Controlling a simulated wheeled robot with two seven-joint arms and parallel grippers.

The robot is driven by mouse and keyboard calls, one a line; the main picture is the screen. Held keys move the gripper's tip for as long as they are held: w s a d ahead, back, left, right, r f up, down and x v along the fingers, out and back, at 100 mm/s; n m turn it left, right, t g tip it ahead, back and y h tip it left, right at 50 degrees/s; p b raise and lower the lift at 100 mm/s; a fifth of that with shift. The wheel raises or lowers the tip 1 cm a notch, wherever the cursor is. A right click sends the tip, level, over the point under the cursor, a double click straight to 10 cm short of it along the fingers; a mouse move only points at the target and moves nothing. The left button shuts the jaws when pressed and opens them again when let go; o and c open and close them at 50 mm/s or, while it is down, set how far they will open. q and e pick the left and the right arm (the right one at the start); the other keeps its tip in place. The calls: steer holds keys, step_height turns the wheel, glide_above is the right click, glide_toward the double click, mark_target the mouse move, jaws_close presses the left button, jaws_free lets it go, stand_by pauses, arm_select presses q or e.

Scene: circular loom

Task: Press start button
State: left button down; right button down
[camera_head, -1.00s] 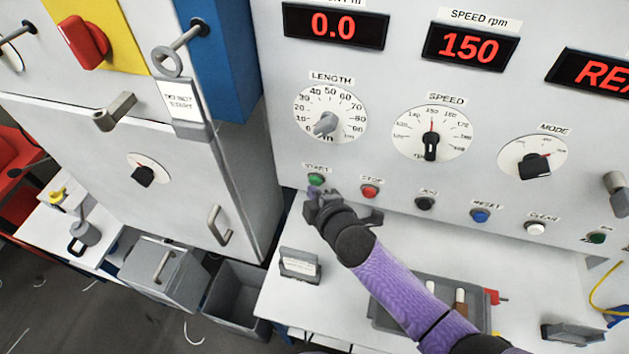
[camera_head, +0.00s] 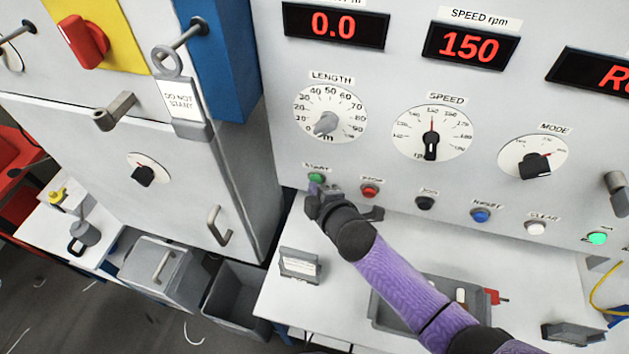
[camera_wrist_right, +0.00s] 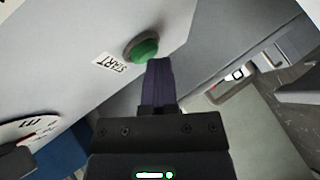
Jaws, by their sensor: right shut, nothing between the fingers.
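The green start button (camera_head: 316,178) sits on the front of the white panel under a START label. It also shows in the right wrist view (camera_wrist_right: 143,47), beside its label. My right gripper (camera_head: 311,203) is shut and empty, just below the start button. In the right wrist view its closed purple fingers (camera_wrist_right: 159,70) point toward the panel, with their tips close to the button's lower edge. I cannot tell whether they touch it. My left gripper is not in view.
The red stop button (camera_head: 369,191) is right of the start button, followed by more buttons in a row. A green lamp (camera_head: 597,238) glows at the far right. A DO NOT START tag (camera_head: 181,104) hangs at left. A grey tray (camera_head: 383,316) lies below my arm.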

steer(key=shift+s+a+p, duration=0.25)
steer(key=shift+s+p, duration=0.05)
steer(key=shift+s, duration=0.55)
steer(key=shift+s+a+p, duration=0.15)
steer(key=shift+s+a, duration=0.1)
steer(key=shift+s, duration=0.55)
steer(key=shift+s+a+p, duration=0.2)
steer(key=shift+s+a, duration=0.1)
steer(key=shift+s, duration=0.5)
steer(key=shift+s+a+p, duration=0.15)
steer(key=shift+s+a, duration=0.1)
steer(key=shift+s, duration=0.55)
